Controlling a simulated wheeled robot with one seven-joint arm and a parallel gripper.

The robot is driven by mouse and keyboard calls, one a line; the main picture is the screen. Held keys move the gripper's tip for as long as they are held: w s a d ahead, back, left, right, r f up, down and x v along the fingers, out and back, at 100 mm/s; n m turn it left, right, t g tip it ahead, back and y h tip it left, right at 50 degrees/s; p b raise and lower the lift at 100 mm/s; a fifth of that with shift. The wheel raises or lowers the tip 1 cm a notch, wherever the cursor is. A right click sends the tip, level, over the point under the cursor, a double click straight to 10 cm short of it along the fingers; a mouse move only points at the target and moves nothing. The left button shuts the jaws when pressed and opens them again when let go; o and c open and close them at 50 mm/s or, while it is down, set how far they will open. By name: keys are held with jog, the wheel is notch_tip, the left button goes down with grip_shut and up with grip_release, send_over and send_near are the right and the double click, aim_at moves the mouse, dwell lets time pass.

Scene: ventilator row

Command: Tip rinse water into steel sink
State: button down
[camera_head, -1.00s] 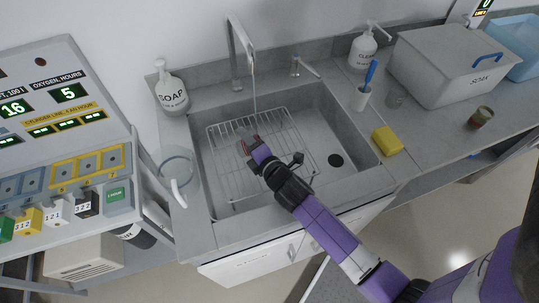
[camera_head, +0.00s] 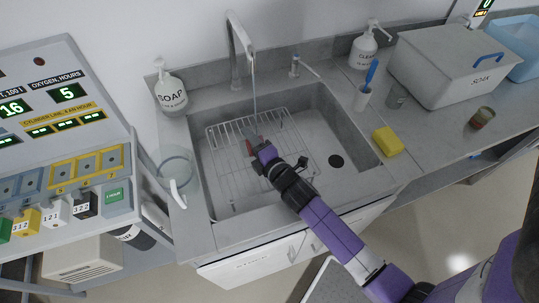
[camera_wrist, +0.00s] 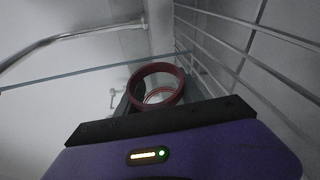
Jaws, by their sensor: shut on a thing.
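My gripper (camera_head: 256,146) is over the steel sink (camera_head: 320,188), low above or at the wire rack (camera_head: 225,165). It is shut on a small container with a dark red round rim (camera_wrist: 157,70). In the wrist view the open mouth faces the camera and shows a pale inside. I cannot tell whether there is water in it. The arm hides most of it in the head view. A thin water stream (camera_head: 254,97) falls from the tap (camera_head: 236,60) close to the container.
A clear jug (camera_head: 176,160) stands at the sink's left edge, near a soap bottle (camera_head: 171,95). The drain (camera_head: 336,161) is uncovered.

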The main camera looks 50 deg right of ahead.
jog(key=shift+r+m, duration=0.5)
jog(key=shift+r, duration=0.25)
